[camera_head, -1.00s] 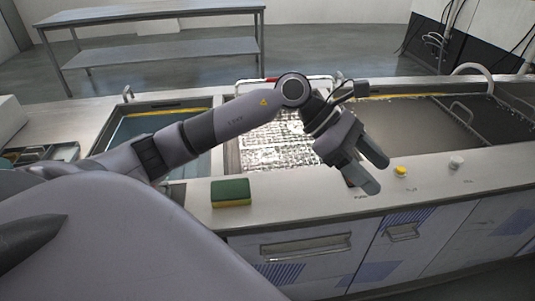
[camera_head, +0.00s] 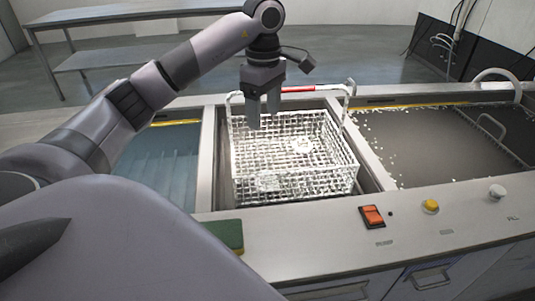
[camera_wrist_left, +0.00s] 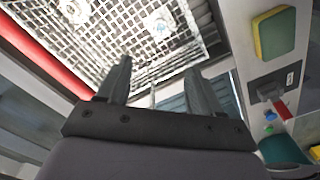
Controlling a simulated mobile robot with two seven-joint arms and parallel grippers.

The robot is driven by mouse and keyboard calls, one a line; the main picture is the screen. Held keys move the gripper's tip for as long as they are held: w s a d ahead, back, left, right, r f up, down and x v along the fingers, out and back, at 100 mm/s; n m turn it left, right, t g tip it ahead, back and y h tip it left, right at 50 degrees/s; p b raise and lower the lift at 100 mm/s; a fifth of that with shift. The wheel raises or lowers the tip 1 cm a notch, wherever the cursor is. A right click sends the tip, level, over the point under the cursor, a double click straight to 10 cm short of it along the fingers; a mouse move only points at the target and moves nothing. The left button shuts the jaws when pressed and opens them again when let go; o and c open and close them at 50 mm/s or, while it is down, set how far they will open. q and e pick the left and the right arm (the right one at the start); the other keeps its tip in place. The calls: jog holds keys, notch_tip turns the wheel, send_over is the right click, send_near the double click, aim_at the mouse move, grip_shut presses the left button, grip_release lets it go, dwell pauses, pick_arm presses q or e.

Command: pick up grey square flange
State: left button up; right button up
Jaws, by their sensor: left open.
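A white wire basket (camera_head: 318,188) sits in the middle tank. Two small pale pieces lie in it: one towards the back right (camera_head: 301,145), one near the front (camera_head: 268,182). Two pale pieces also show in the wrist view, one (camera_wrist_left: 160,22) ahead of the fingers and one (camera_wrist_left: 75,10) at the upper left. I cannot tell which is the grey square flange; glare washes out their shapes. My left gripper (camera_head: 263,115) is open and empty, pointing down over the basket's back left part. Its spread fingers (camera_wrist_left: 158,68) also show in the wrist view. My right gripper is not in view.
The basket's handle with a red grip (camera_head: 298,89) rises at the back, close to my left gripper. A green and yellow sponge (camera_head: 227,236) lies on the front counter. A red switch (camera_head: 372,216) and yellow knob (camera_head: 430,206) are to its right. Tanks flank the basket.

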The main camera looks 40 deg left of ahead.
pick_arm(q)
jog(key=f+b, duration=0.2)
jog(key=f, duration=0.4)
jog(key=f+b, duration=0.2)
jog(key=f, duration=0.4)
jog(key=shift+s+d+f, duration=0.1)
jog(key=shift+d+f, duration=0.1)
notch_tip(320, 180, down, 4)
jog(key=shift+d+f, duration=0.15)
jog(key=shift+f, duration=0.3)
jog(key=c, duration=1.2)
grip_shut()
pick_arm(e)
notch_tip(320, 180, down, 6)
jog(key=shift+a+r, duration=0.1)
pick_arm(q)
jog(key=shift+r, duration=0.15)
